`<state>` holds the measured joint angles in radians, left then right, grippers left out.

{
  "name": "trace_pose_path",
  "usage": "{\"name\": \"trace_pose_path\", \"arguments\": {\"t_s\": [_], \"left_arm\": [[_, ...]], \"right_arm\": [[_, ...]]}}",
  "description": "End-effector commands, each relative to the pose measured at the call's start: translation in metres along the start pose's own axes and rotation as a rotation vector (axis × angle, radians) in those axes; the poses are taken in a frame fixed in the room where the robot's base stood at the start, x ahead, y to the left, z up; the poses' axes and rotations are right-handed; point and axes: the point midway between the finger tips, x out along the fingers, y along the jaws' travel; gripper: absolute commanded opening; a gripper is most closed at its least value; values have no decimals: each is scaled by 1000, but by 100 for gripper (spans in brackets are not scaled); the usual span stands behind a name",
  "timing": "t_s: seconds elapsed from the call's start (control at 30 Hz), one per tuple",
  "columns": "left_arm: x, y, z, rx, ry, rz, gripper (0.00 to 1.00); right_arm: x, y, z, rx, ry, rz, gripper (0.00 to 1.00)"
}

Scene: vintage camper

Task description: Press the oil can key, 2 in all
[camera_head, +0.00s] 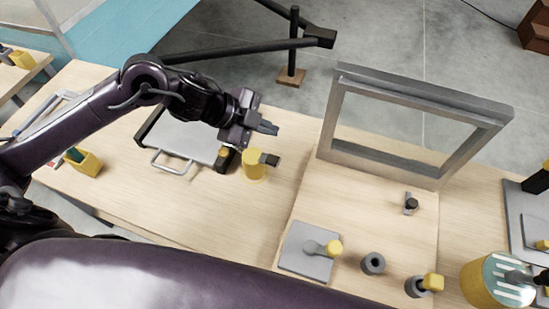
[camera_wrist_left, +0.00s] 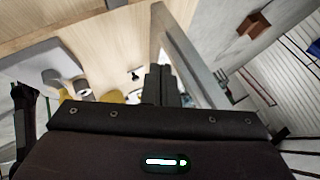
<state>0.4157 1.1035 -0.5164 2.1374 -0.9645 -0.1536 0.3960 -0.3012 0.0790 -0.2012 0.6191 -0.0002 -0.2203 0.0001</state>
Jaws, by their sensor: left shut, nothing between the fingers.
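A small yellow can (camera_head: 254,167) with a dark key-like tab (camera_head: 270,160) on its top right stands on the wooden bench; it looks like the oil can. My left gripper (camera_head: 268,128) is above and beyond it in the head view, shut and empty, its fingers pointing right. The gripper appears apart from the can. In the left wrist view the shut fingers (camera_wrist_left: 158,85) point toward the grey frame. Yellow parts show behind the gripper body there, and I cannot tell whether one is the can. My right gripper is not in view.
A grey upright frame (camera_head: 420,98) stands right of the can. A grey tray with a handle (camera_head: 172,166) lies left. A plate with a yellow-knobbed lever (camera_head: 308,252), a dark ring (camera_head: 372,263) and a striped yellow drum (camera_head: 480,280) are at the lower right.

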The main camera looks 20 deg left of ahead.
Motion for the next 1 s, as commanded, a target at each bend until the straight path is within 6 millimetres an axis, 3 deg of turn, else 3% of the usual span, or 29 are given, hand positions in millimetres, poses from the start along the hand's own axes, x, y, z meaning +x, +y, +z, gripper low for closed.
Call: {"name": "trace_pose_path", "arguments": {"t_s": [0.27, 0.7, 1.0], "left_arm": [[10, 7, 7, 0, 0, 1, 0], [51, 37, 37, -1, 0, 1, 0], [62, 45, 46, 0, 0, 1, 0]], "right_arm": [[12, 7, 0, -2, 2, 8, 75], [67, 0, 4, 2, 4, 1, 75], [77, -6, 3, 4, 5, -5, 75]]}}
